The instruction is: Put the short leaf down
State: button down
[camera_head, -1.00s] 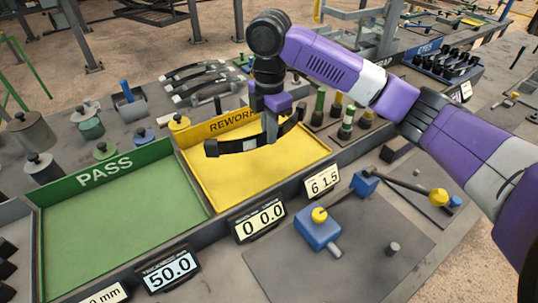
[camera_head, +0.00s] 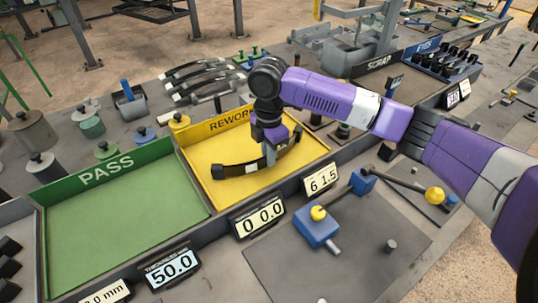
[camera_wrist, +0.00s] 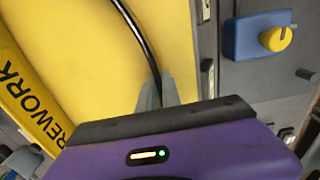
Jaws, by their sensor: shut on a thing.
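The short leaf (camera_head: 236,170) is a dark curved strip with a pale label near its middle and black ends. It is inside the yellow REWORK tray (camera_head: 215,196), low over the tray floor; whether it touches the floor I cannot tell. My gripper (camera_head: 268,158) points down and is shut on the leaf, right of the label. In the wrist view the leaf (camera_wrist: 130,20) shows as a thin dark curve running to the grey fingertips (camera_wrist: 157,92), over the yellow floor (camera_wrist: 90,60). The part between the fingers is hidden.
The green PASS tray (camera_head: 120,245) is empty, left of the yellow one. Several longer leaves (camera_head: 197,80) lie on a rack behind. A display reading 0 0.0 (camera_head: 258,216) and a blue block with a yellow knob (camera_head: 318,228) stand in front.

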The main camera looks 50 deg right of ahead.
jog(key=c, duration=1.5)
grip_release()
jog(key=shift+f, duration=0.1)
jog(key=shift+c, duration=0.2)
